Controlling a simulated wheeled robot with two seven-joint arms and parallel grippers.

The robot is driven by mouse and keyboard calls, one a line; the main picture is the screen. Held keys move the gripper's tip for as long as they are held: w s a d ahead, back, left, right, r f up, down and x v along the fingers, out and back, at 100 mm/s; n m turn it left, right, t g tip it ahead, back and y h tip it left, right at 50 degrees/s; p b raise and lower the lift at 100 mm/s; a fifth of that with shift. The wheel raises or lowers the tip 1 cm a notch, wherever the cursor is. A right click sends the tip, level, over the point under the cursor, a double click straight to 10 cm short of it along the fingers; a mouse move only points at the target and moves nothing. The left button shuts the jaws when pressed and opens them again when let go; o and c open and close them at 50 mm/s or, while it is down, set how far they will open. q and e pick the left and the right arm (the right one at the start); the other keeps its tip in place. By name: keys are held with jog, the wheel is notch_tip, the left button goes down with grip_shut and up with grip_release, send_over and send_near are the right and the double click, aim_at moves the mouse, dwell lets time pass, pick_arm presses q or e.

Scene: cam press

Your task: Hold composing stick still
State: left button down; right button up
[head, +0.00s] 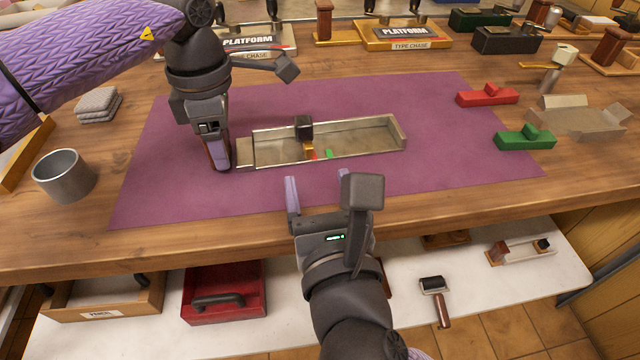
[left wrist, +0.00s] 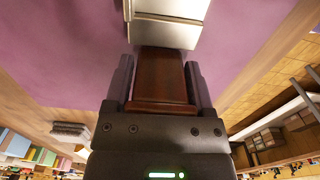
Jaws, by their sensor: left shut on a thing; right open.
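The composing stick (head: 365,138) lies on the purple mat (head: 450,105), a long shallow metal tray with a dark knob (head: 303,127) on its back edge. The left wrist view shows the handle (left wrist: 160,78) between both fingers, with the metal end (left wrist: 165,30) beyond. My right gripper (head: 315,190) is open and empty, in front of the stick and apart from it.
A red block (head: 487,95) and a green block (head: 525,138) lie at the mat's right edge, near a beige tray (head: 578,118). A grey cup (head: 64,175) and folded cloths (head: 98,104) stand left. Platform stands (head: 405,35) line the back.

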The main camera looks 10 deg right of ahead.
jog(key=shift+s, duration=0.25)
pick_arm(q)
jog(key=shift+p, duration=0.3)
pick_arm(e)
jog(key=shift+r, duration=0.35)
pick_arm(q)
grip_release()
notch_tip(320, 180, up, 6)
jog(key=p, duration=0.5)
jog(key=shift+r, duration=0.1)
pick_arm(e)
jog(key=r, duration=0.5)
jog(key=shift+s+r, duration=0.2)
jog(key=shift+r, duration=0.2)
